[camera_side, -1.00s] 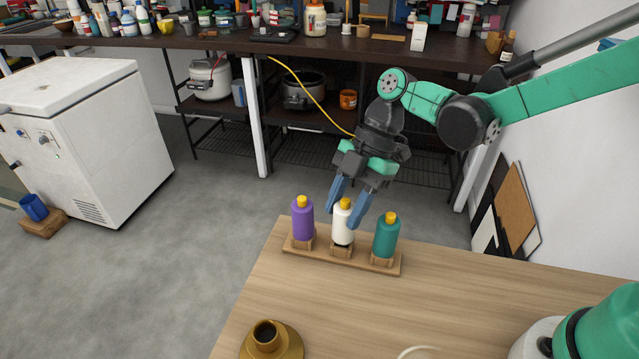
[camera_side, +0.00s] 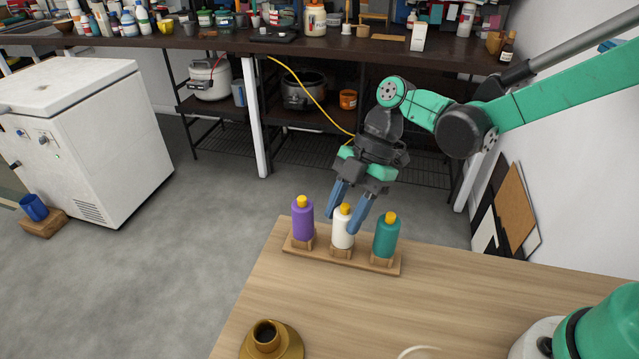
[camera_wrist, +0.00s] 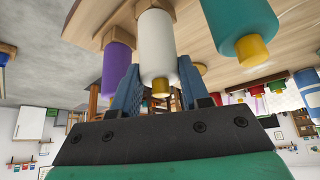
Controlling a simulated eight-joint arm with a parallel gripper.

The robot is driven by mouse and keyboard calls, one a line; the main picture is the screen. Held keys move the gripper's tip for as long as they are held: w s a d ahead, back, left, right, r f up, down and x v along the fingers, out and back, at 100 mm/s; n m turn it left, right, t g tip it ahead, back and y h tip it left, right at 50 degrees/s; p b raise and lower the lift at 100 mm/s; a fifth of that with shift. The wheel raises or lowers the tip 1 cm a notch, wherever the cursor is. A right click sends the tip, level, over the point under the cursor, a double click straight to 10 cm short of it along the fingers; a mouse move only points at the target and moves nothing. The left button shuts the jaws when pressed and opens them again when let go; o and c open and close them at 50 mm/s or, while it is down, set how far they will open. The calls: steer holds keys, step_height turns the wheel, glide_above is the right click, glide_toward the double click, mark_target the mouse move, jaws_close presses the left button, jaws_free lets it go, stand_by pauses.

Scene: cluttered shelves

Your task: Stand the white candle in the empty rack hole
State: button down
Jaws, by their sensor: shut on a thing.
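The white candle (camera_side: 342,239) with a yellow top stands upright at the middle place of the wooden rack (camera_side: 366,264), between the purple candle (camera_side: 303,222) and the teal candle (camera_side: 386,238). My gripper (camera_side: 344,221) comes down from above with its blue fingers shut on the white candle's upper part. In the wrist view the white candle (camera_wrist: 158,48) sits between the two fingers, its lower end at the rack's middle block. The hole itself is hidden by the candle, so I cannot tell how deep it sits.
The rack stands near the far left corner of the wooden table (camera_side: 440,300). A brass-coloured holder (camera_side: 266,342) with a round opening stands at the front left. The tabletop right of the rack is mostly clear. A crowded bench (camera_side: 230,40) stands behind.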

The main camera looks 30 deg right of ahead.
steer(key=shift+f, duration=0.1)
steer(key=shift+c, duration=1.7)
jaws_free()
steer(key=v, duration=0.5)
steer(key=shift+d+r, duration=0.2)
steer(key=shift+r, duration=0.15)
steer(key=s+d+r+m+t+h, duration=0.1)
steer(key=s+d+m+t+h, duration=0.2)
steer(key=m, duration=0.7)
steer(key=s+d+r+m+t+h, duration=0.1)
steer(key=d+m+t, duration=0.4)
steer(key=m, duration=0.5)
steer(key=shift+s+d+m+t+h, duration=0.3)
steer(key=shift+s+d+m+h, duration=0.15)
steer(key=shift+s+h, duration=0.55)
